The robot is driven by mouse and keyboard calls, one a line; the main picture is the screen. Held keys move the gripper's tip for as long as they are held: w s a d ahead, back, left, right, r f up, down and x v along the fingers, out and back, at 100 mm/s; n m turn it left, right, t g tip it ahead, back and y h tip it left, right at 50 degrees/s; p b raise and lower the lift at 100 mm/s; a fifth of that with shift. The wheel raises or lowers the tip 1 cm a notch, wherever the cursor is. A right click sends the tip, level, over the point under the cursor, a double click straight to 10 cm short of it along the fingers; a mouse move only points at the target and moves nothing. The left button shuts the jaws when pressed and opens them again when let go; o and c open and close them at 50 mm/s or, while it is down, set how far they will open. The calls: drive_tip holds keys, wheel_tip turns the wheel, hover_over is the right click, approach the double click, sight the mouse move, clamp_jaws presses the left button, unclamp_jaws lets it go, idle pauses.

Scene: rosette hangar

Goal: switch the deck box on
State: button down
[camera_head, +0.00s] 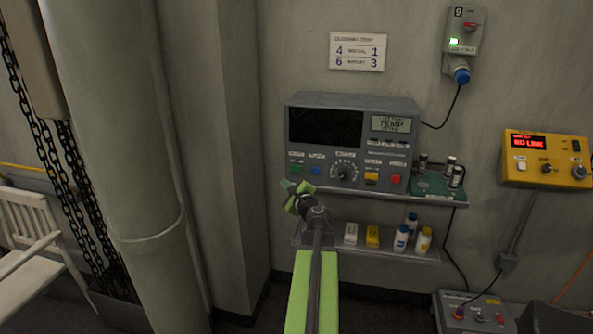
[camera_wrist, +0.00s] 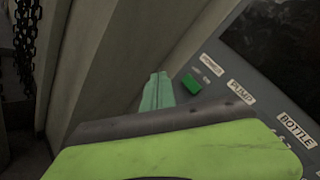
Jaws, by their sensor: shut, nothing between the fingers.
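No label that I can read says deck box. A low grey box (camera_head: 450,300) with a red switch stands at the bottom right on the floor. A grey console (camera_head: 355,103) with a dark screen, a lit TEMP display, a dial and coloured buttons sits on the upper shelf. My gripper (camera_head: 289,186) is shut and empty in front of the console's lower left corner. In the wrist view, its pale green fingertips (camera_wrist: 158,90) are left of the console's green button (camera_wrist: 191,84); I cannot tell whether they touch anything.
A yellow box (camera_head: 520,178) reading NO LINK is on the wall at right. A wall unit (camera_head: 465,25) with a green light and blue plug hangs above. Bottles stand on the lower shelf (camera_head: 380,252). A thick pipe (camera_head: 120,130) and white chair (camera_head: 25,225) are left.

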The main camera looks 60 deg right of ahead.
approach(291, 168)
drive_tip(key=x, duration=0.5)
drive_tip(key=shift+w+a+f, duration=0.1)
drive_tip(key=shift+w+a, duration=0.1)
drive_tip(key=shift+a, duration=0.05)
idle(1.6)
drive_tip(key=shift+w+d, duration=0.1)
drive_tip(key=shift+d, duration=0.25)
